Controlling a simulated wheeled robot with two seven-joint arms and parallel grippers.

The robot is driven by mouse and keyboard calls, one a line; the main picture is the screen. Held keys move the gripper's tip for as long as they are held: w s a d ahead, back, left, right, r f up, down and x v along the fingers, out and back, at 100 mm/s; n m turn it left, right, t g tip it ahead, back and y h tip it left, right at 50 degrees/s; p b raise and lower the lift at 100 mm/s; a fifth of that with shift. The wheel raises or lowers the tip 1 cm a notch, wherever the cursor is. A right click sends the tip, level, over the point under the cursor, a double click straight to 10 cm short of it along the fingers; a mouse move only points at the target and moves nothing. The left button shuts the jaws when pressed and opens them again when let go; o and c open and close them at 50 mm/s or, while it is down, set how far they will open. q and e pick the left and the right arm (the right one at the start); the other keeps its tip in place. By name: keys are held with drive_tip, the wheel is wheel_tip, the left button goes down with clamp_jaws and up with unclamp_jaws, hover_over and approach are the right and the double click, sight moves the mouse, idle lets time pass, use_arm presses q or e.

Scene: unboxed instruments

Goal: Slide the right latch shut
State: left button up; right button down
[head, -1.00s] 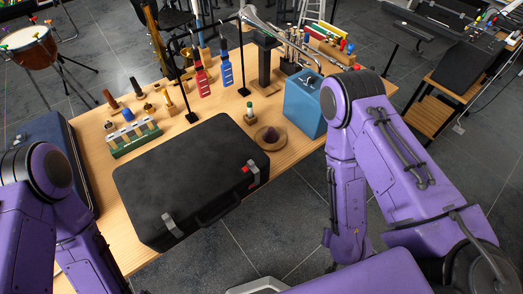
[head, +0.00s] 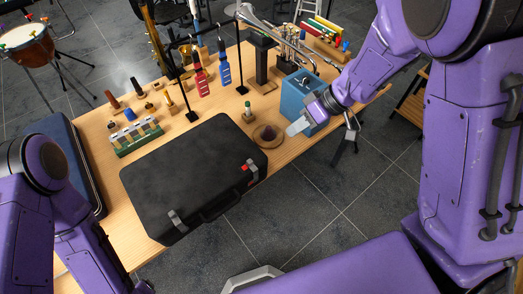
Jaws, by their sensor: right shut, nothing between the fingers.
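A closed black case (head: 190,170) lies on the wooden table with its front edge toward me. The right latch (head: 251,168) sits at the right end of its front edge and shows silver metal with a red patch beside it. The left latch (head: 177,220) is plain silver, with no red showing. My right gripper (head: 297,128) is shut and empty, in front of the blue box and up and to the right of the right latch, apart from it. My left arm is at the lower left; its gripper is out of view.
A round wooden dish (head: 268,135) with a dark object lies between the case and the blue box (head: 300,95). A small bottle-like item (head: 248,112) stands behind the case. A green rack (head: 137,137) is at the left.

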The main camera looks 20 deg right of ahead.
drive_tip(key=shift+f, duration=0.15)
approach(261, 160)
drive_tip(key=w+f, duration=0.1)
drive_tip(key=w+a+f, duration=0.1)
drive_tip(key=w+f, duration=0.1)
drive_tip(key=f, duration=0.1)
drive_tip(key=shift+a+b, duration=0.3)
drive_tip(key=shift+a, duration=0.1)
drive_tip(key=a, duration=0.1)
drive_tip(key=s+a, duration=0.1)
drive_tip(key=a, duration=0.1)
drive_tip(key=shift+a+f+p, duration=0.15)
drive_tip(key=shift+p, duration=0.15)
drive_tip(key=shift+s+a, duration=0.15)
drive_tip(key=shift+a, duration=0.2)
